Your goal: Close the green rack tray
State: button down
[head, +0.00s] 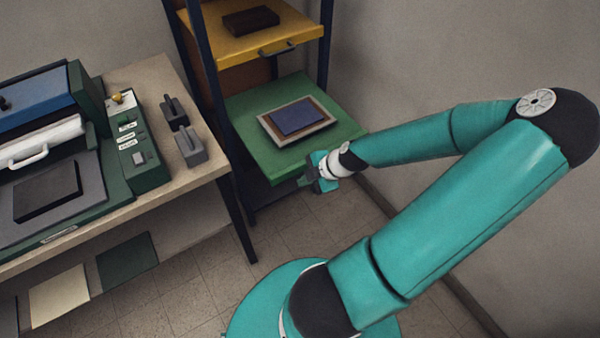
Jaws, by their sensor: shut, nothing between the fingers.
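The green rack tray (243,116) is pulled out from the dark-framed rack. A light board with a dark blue book-like piece (297,118) lies on it. My gripper (304,181) is shut and empty at the tray's front edge, near its right corner. I cannot tell whether the fingers touch the tray. The tray's handle does not show; my gripper and the tray's edge may hide it.
A yellow tray (225,47) with a handle and a dark block (250,21) is above. A workbench (158,80) with a green press machine (148,160) stands to the left. A wall is close on the right. Tiled floor (190,290) is open below.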

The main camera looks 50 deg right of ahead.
jog(key=shift+w+d, duration=0.25)
jog(key=shift+w, duration=0.45)
jog(key=shift+w+d, duration=0.2)
jog(key=shift+w, duration=0.5)
jog(key=shift+w, duration=0.1)
